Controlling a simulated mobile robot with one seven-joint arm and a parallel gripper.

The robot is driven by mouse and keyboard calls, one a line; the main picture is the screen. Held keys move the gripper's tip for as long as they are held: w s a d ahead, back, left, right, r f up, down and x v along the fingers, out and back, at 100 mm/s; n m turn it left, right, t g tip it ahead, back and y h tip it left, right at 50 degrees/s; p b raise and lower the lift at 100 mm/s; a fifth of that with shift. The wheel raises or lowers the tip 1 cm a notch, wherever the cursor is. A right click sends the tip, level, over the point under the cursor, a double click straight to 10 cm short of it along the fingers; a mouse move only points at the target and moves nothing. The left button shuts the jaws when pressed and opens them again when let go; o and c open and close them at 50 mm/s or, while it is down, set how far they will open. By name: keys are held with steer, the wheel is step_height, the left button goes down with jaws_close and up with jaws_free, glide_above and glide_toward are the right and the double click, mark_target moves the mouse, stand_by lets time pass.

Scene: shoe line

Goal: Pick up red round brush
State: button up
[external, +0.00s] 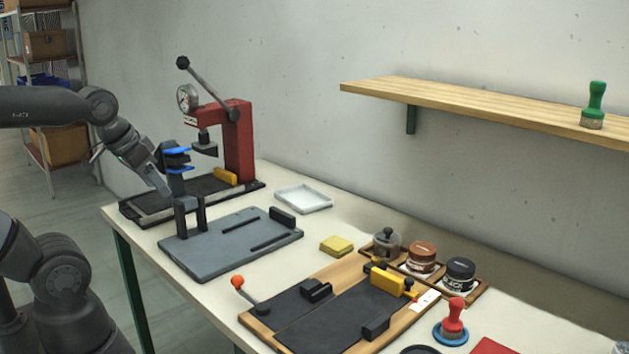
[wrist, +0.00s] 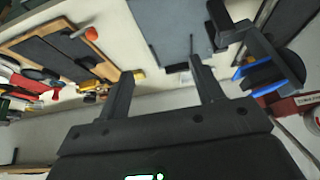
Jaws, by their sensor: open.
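The red round brush (external: 454,316) stands upright on a round blue dish (external: 444,336) at the front right of the table in the external view. Its handle is red, and nothing grips it. In the wrist view, small red things are crowded at the left edge, and I cannot tell which is the brush. My gripper (wrist: 160,68) is open, with two dark fingers apart and nothing between them. In the external view my arm reaches in from the left, over the table's left part, far from the brush.
A red press (external: 239,140) and a fixture with blue pads (external: 175,151) stand at the left near a grey plate (external: 205,252). A wooden board with black mats (external: 325,320), a yellow sponge (external: 337,245) and jars (external: 460,273) lie between. A green brush (external: 595,102) stands on the shelf (external: 470,108).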

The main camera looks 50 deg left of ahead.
steer(key=shift+c, duration=0.2)
steer(key=shift+c, duration=0.8)
